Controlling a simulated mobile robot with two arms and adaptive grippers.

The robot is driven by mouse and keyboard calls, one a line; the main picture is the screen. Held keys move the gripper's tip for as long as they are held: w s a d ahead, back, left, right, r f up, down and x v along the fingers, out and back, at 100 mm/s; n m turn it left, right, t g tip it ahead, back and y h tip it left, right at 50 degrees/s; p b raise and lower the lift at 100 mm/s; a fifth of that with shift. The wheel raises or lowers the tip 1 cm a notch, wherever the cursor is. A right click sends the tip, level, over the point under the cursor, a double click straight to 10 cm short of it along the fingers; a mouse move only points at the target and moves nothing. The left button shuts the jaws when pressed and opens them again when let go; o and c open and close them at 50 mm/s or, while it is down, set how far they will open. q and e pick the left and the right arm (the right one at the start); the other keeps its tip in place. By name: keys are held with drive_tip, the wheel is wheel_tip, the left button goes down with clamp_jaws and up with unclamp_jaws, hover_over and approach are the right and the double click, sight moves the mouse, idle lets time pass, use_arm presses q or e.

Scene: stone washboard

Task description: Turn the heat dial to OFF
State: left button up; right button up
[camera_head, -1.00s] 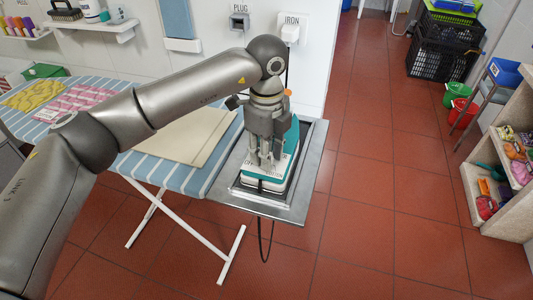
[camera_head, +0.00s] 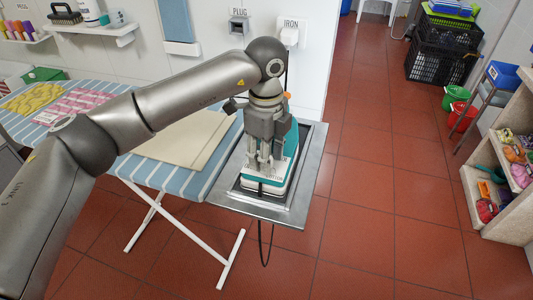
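The iron (camera_head: 286,165), teal and white, sits on the metal rest plate (camera_head: 305,190) at the right end of the ironing board. White dial lettering shows on its top near the front edge, too small to read in full. My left gripper (camera_head: 264,165) points straight down onto the top of the iron, its fingertips at the lettered area. The fingers hide the heat dial, and I cannot tell whether they touch it or how far apart they are. My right gripper is not in view.
The striped ironing board (camera_head: 180,178) holds a cream cloth (camera_head: 190,138) and pink and yellow cloths. A black cord (camera_head: 266,245) hangs below the plate. A wall socket marked IRON (camera_head: 290,35) is behind. Red floor is clear to the right; shelves stand at far right.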

use_arm(q)
wheel_tip(320, 180, up, 12)
idle(0.6)
